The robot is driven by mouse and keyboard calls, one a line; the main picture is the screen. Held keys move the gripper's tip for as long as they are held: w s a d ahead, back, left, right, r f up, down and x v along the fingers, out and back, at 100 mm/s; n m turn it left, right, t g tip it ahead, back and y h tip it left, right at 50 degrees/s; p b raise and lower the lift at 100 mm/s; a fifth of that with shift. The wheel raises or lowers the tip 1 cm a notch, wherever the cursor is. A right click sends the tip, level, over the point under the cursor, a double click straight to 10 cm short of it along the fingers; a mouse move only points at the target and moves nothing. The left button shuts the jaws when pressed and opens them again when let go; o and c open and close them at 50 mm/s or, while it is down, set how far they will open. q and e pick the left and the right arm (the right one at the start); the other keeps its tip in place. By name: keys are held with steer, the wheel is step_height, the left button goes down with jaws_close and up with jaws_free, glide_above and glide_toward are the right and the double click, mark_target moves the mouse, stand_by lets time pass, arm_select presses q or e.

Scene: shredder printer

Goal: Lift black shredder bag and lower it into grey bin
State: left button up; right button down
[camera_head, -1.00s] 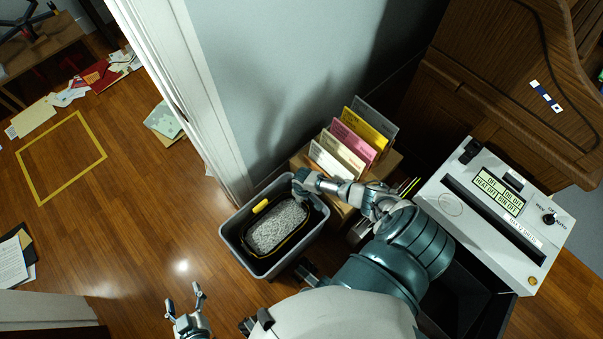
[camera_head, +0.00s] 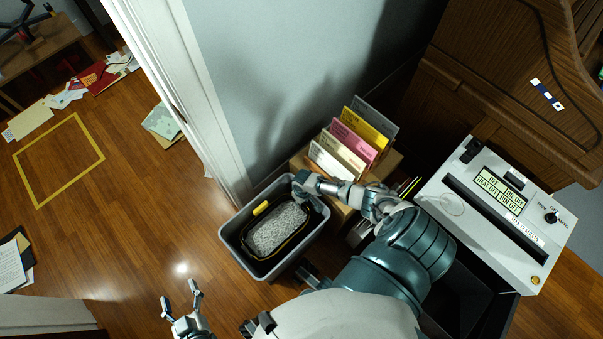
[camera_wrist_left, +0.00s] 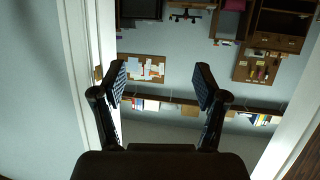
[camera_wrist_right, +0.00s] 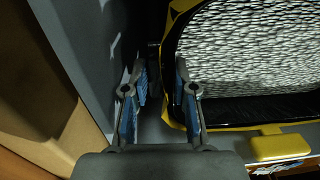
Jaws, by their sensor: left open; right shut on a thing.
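The black shredder bag (camera_head: 276,231) has a yellow rim and is full of shredded paper. It sits inside the grey bin (camera_head: 231,246), within the bin's walls; whether it rests on the bottom is hidden. My right gripper (camera_head: 304,186) is at the bin's upper right, down at the bag's edge. In the right wrist view its fingers (camera_wrist_right: 160,82) are close together between the grey wall and the bag's black and yellow side (camera_wrist_right: 172,75); the gripped part is dark and hard to see. My left gripper (camera_head: 182,302) is open and empty over the floor, left of my body.
A wooden box (camera_head: 300,160) with coloured folders stands beside the bin, close to my right arm. The white shredder (camera_head: 495,215) is at the right. A white door frame (camera_head: 195,80) rises behind the bin. Floor left of the bin is clear; papers (camera_head: 65,98) lie farther left.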

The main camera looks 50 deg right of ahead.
arm_select(q)
steer(key=shift+w+d+r+t+b, duration=0.15)
steer(key=shift+w+r+t+b, duration=0.1)
steer(key=shift+r+t, duration=0.15)
steer(key=shift+w+d+r+t+b, duration=0.1)
steer(key=shift+w+d+r+t, duration=0.15)
steer(key=shift+r, duration=0.2)
arm_select(e)
steer(key=shift+f, duration=0.4)
steer(key=c, duration=0.8)
jaws_free()
steer(key=shift+c, duration=0.2)
arm_select(q)
steer(key=shift+a+r, duration=0.1)
steer(key=shift+a, duration=0.1)
arm_select(e)
steer(key=shift+s+f, duration=0.1)
arm_select(q)
steer(key=shift+h, duration=0.3)
arm_select(e)
step_height(320, 180, up, 12)
